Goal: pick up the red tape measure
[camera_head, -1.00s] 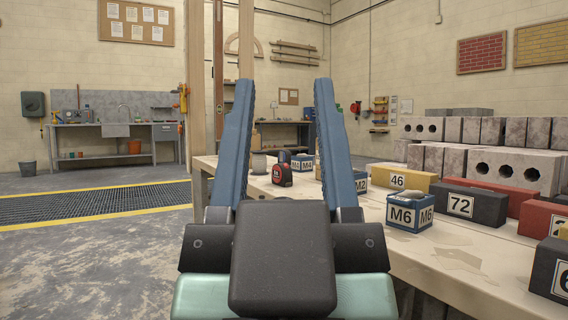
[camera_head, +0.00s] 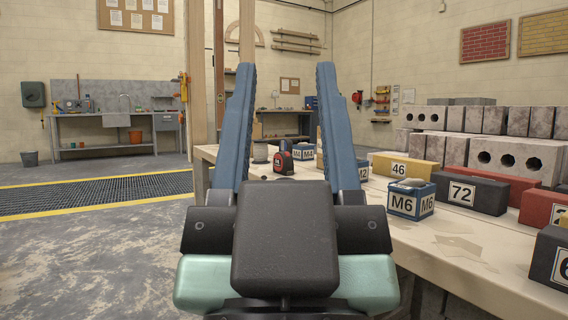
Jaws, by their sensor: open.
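The red tape measure (camera_head: 283,160), red with black parts, stands on the left part of the long workbench (camera_head: 450,248). It shows between the two blue fingers of my gripper (camera_head: 284,72), farther off than they are. My gripper is open and empty, its fingers pointing forward and spread wide. Nothing touches the tape measure as far as I can see.
A grey spool-like cup (camera_head: 260,152) stands left of the tape measure. Blue M4 boxes (camera_head: 304,152) are close on its right. A blue M6 box (camera_head: 410,200), a yellow block (camera_head: 402,166), dark block 72 (camera_head: 470,192) and grey bricks fill the right side.

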